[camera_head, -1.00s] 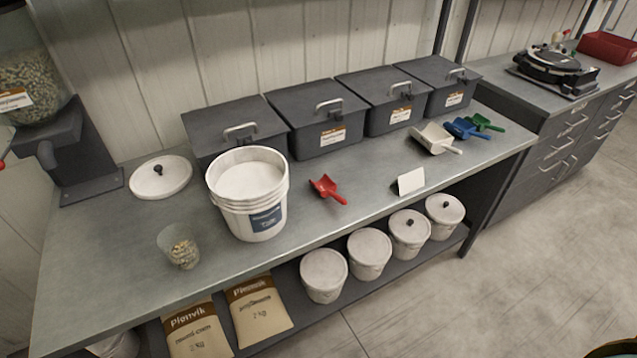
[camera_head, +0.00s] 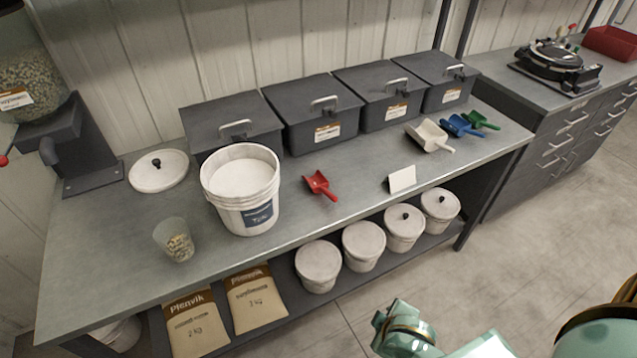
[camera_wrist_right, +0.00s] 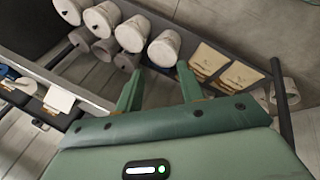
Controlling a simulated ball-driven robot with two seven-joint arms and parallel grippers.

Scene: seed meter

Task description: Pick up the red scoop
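The red scoop (camera_head: 319,185) lies on the grey bench top, right of the white bucket (camera_head: 243,190), its handle pointing to the front right. In the head view parts of my right arm show low at the right, well away from the scoop; its fingers are not seen there. In the right wrist view my right gripper (camera_wrist_right: 158,84) has its two green fingers apart with nothing between them, facing the lower shelf with white tubs and bags. The red scoop is not visible in the wrist view. My left gripper is out of view.
Grey lidded bins (camera_head: 320,112) line the back. White, blue and green scoops (camera_head: 462,125) lie to the right, a white card (camera_head: 402,179) nearer. A clear cup (camera_head: 175,240) and a lid (camera_head: 158,171) are left. Lidded tubs (camera_head: 364,246) stand on the shelf below.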

